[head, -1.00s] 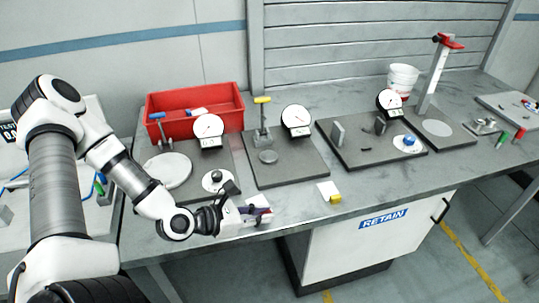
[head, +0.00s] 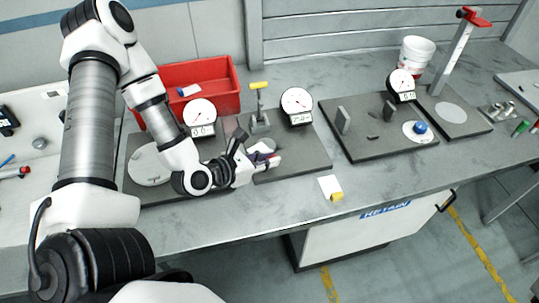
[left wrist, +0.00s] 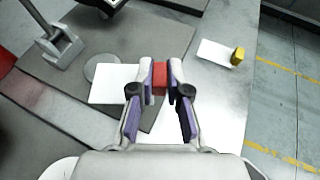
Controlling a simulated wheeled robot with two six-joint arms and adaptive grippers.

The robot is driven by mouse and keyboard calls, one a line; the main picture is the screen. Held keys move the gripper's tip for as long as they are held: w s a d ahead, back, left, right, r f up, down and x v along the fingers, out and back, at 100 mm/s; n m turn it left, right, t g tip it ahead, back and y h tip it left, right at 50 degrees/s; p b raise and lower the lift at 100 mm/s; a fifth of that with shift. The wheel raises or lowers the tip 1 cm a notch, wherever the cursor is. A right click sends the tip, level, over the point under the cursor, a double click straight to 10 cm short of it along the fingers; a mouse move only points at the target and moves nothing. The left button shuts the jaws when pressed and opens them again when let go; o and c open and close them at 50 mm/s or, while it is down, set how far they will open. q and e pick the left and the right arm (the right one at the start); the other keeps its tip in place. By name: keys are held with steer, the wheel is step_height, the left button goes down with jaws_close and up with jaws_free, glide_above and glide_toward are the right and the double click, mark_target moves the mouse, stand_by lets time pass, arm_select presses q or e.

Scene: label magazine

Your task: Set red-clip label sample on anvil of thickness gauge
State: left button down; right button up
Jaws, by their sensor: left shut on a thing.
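My left gripper (head: 268,160) is shut on the red clip (left wrist: 159,78) of a label sample. The sample's white label (left wrist: 114,84) sticks out to the left of the clip in the left wrist view. The thickness gauge with a yellow lever (head: 258,86) stands just beyond the gripper. Its round grey anvil (left wrist: 103,68) shows in the left wrist view, where the label's edge overlaps the disc's near side. I cannot tell whether the label touches it. In the head view the gripper largely hides the anvil. My right gripper is not in view.
A yellow-clip label (head: 329,187) lies at the bench's front edge. A dial (head: 297,101) stands behind the gauge's dark plate (head: 315,150). Left are another dial (head: 200,113) and a red bin (head: 215,85). Another dark fixture plate (head: 365,150) lies to the right.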

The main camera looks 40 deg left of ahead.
mark_target(262, 148)
arm_select(q)
steer(key=w+b, duration=0.1)
steer(key=b, duration=0.1)
steer(key=w+a+f+b, duration=0.1)
steer(key=b, duration=0.2)
steer(key=shift+w+a+r, duration=0.3)
steer(key=shift+w+a, duration=0.15)
steer(key=shift+w, duration=0.1)
steer(key=w+a, duration=0.1)
steer(key=w, duration=0.1)
steer(key=shift+w+a, duration=0.4)
steer(key=f, duration=0.3)
steer(key=shift+w+a+f, duration=0.1)
steer(key=shift+w, duration=0.1)
steer(key=shift+w+f, duration=0.1)
steer(key=shift+f, duration=0.15)
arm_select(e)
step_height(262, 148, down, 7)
arm_select(q)
steer(key=shift+f, duration=0.1)
steer(key=c, duration=1.1)
jaws_free()
steer(key=shift+c, duration=0.2)
